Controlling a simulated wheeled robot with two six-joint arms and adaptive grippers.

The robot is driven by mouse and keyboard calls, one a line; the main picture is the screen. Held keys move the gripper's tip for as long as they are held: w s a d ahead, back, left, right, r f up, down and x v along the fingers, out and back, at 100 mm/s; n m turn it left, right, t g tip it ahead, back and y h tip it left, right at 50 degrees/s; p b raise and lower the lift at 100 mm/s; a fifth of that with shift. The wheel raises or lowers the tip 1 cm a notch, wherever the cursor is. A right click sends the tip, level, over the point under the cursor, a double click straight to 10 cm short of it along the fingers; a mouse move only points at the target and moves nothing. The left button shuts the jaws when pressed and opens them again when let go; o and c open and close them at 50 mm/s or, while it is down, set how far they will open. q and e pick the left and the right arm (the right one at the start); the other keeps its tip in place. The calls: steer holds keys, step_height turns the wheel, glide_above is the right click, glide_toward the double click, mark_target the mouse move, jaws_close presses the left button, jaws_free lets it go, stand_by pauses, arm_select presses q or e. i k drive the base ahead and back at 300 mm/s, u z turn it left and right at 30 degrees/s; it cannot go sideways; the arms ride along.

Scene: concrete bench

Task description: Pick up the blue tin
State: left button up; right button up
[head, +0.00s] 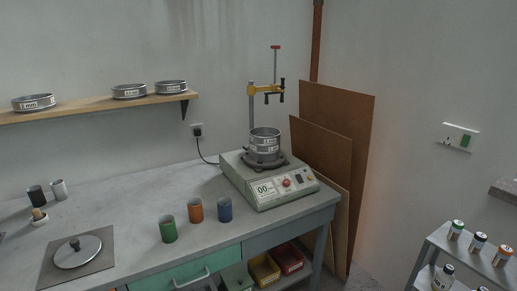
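The blue tin (225,210) stands upright on the concrete bench (120,207), at the right end of a short row of tins. An orange tin (196,210) stands just to its left, and a green tin (168,229) stands further left and nearer the front edge. The blue tin looks open at the top, and nothing covers it. Neither of my grippers shows in the head view.
A sieve shaker (265,185) with stacked sieves stands behind and right of the blue tin. A round lid on a plate (60,270) lies at the front left. A wall shelf (90,110) holds sieves. Boards (335,110) lean at the right, near a rack (455,250).

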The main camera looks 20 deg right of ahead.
mark_target(225, 210)
steer(key=u, duration=0.45)
steer(key=i, duration=0.85)
steer(key=u, duration=0.15)
